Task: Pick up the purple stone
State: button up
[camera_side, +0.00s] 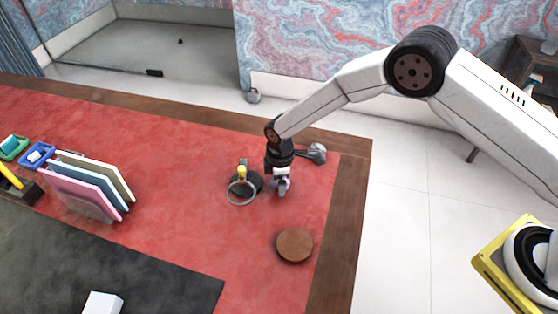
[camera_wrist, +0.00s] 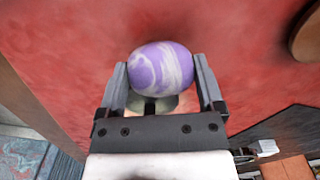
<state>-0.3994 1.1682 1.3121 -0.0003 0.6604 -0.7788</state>
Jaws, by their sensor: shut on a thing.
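The purple stone (camera_wrist: 161,67), marbled with white, sits between the two fingers of my gripper (camera_wrist: 160,82) in the wrist view. The fingers are shut on its left and right sides. In the side view my gripper (camera_side: 281,188) points down over the red leather desk, and a small purple patch of the stone (camera_side: 286,182) shows at the fingers; most of it is hidden by them. I cannot tell whether the stone touches the desk.
A dark round stand with a yellow top and a ring (camera_side: 243,184) is close left of my gripper. A brown disc (camera_side: 294,245) lies nearer the front. A grey object (camera_side: 317,153) is just behind right. Upright folders (camera_side: 92,185) stand at left. The red area between is clear.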

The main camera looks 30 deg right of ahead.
jog(key=s+d+r, duration=0.2)
jog(key=s+r, duration=0.3)
jog(key=s, duration=0.1)
jog(key=s+d+r, duration=0.2)
jog(key=s+r, duration=0.4)
jog(key=s, duration=0.1)
jog(key=shift+d, duration=0.25)
jog(key=shift+s, duration=0.15)
dwell(0.5)
